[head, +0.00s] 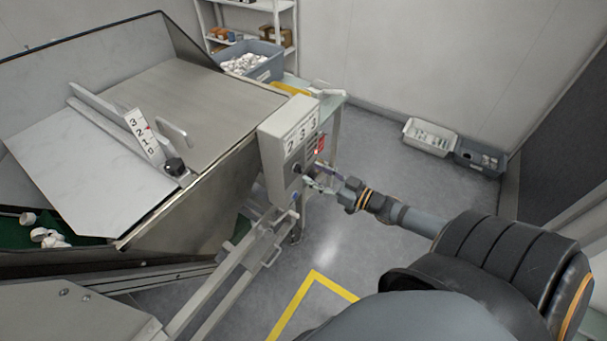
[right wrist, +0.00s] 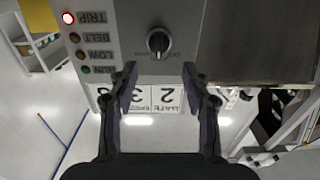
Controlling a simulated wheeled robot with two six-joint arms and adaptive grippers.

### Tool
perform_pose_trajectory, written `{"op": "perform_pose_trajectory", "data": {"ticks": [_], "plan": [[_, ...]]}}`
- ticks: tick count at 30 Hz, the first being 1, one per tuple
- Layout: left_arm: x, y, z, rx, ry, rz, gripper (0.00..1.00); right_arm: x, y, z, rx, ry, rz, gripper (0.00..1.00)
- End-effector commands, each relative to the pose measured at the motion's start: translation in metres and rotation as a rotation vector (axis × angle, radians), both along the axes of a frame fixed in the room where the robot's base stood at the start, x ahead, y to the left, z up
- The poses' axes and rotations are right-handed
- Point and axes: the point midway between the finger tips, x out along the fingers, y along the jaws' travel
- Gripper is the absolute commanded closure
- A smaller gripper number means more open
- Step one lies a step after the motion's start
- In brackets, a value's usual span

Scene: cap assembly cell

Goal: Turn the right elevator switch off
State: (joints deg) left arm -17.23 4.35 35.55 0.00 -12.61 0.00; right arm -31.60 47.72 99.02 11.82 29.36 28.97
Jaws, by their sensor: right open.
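The elevator switch is a black rotary knob with a pale pointer line, seen on the grey control box (head: 272,150) in the head view. The knob (right wrist: 158,41) shows in the right wrist view, its line roughly upright in that picture. My right gripper (head: 316,178) is close in front of the box's lower face. In the right wrist view its two fingers (right wrist: 159,76) are spread and empty, with the knob beyond the tips, roughly centred between them. I cannot tell the exact gap. My left gripper is not in view.
A red lamp (right wrist: 68,17) glows beside "TRIP"; the lamps below look dim. A numbered plate (right wrist: 155,100) is on the box. A large metal hopper (head: 190,85) stands left, with a rail (head: 235,262) below the box. Open floor (head: 390,270) lies to the right.

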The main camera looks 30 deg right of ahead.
Motion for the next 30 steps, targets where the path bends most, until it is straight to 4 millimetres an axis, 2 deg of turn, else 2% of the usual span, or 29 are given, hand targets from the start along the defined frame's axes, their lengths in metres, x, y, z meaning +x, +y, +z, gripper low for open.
{"op": "perform_pose_trajectory", "data": {"ticks": [1, 6, 10, 17, 20, 28, 30], "plan": [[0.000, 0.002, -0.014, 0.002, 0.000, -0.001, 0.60, 0.010, 0.004, -0.006, 0.000, -0.005, 0.000, 0.52], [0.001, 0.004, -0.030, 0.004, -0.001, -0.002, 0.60, 0.033, 0.013, -0.005, 0.000, -0.001, 0.000, 0.52], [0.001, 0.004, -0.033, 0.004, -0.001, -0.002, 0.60, 0.040, 0.016, -0.002, -0.001, 0.000, -0.002, 0.52], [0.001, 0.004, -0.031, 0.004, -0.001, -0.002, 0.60, 0.041, 0.016, -0.001, -0.001, 0.002, -0.002, 0.52], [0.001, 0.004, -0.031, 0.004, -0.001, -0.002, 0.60, 0.041, 0.016, -0.001, -0.001, 0.002, -0.002, 0.62], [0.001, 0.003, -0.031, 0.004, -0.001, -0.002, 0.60, 0.041, 0.016, -0.001, -0.001, 0.002, -0.002, 0.99], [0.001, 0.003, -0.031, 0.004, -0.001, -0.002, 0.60, 0.040, 0.016, -0.001, -0.001, 0.002, -0.002, 1.00]]}}
